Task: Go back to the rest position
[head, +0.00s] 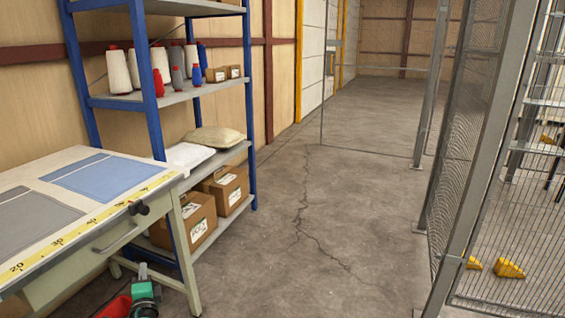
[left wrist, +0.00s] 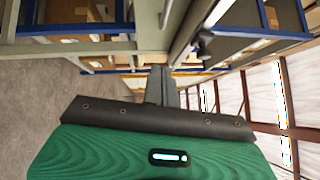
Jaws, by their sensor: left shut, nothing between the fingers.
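My left gripper (head: 143,271) is low in the head view, in front of the table's right end and below its top. Its green body and narrow dark fingers show. In the left wrist view its fingers (left wrist: 160,85) are together with nothing between them, pointing toward the table and shelf frames. It appears apart from the table leg and the shelf. My right gripper is in neither view.
A work table (head: 110,235) with a blue cloth (head: 97,178) and a grey cloth (head: 32,220) stands left. Behind it a blue shelf rack (head: 150,105) holds spools, pillows and boxes (head: 197,222). Mesh fencing (head: 455,150) stands right. The concrete floor between is clear.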

